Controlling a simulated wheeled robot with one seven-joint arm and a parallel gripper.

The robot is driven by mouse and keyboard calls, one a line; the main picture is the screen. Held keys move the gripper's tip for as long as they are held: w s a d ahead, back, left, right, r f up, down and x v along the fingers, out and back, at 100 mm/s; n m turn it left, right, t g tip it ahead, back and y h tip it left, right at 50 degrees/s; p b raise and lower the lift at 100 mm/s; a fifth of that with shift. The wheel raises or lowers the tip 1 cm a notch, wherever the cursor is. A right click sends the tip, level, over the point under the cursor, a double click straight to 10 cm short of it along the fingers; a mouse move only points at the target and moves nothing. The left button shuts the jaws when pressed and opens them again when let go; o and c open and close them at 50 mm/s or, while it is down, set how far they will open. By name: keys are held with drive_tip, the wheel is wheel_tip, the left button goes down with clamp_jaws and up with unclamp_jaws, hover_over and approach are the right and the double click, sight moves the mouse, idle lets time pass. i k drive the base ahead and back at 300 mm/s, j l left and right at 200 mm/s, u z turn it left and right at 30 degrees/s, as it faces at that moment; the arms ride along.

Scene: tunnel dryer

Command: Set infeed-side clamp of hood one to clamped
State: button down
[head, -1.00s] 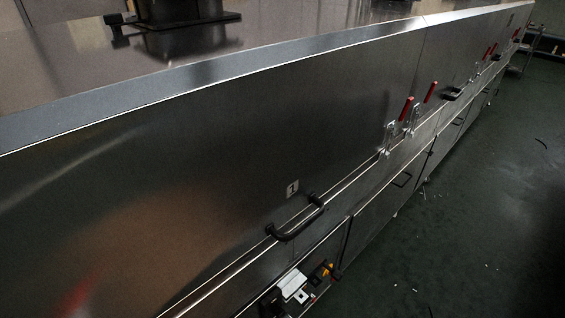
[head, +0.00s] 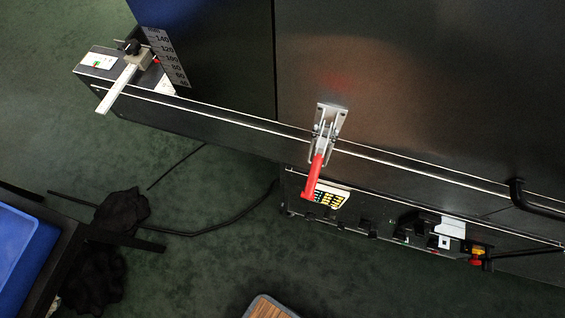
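A toggle clamp (head: 326,130) with a silver metal body sits at the lower left part of the large dark steel hood panel (head: 400,90), across the bright seam at its lower edge. Its red handle (head: 313,178) hangs down and outward from the body. Whether its hook is engaged is too small to tell. A black bar handle (head: 533,200) on the same panel is at the right edge. My gripper is not in the head view.
A rail with a height scale (head: 168,58) juts out at left. Below the clamp are a small keypad (head: 327,194) and a red-yellow switch (head: 478,254). A blue bin (head: 25,250), dark cloth (head: 122,210) and cables lie at left. Green floor is mostly open in front.

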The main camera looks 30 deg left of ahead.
sight(311, 184)
drive_tip(key=j, duration=0.6)
drive_tip(key=u, duration=1.6)
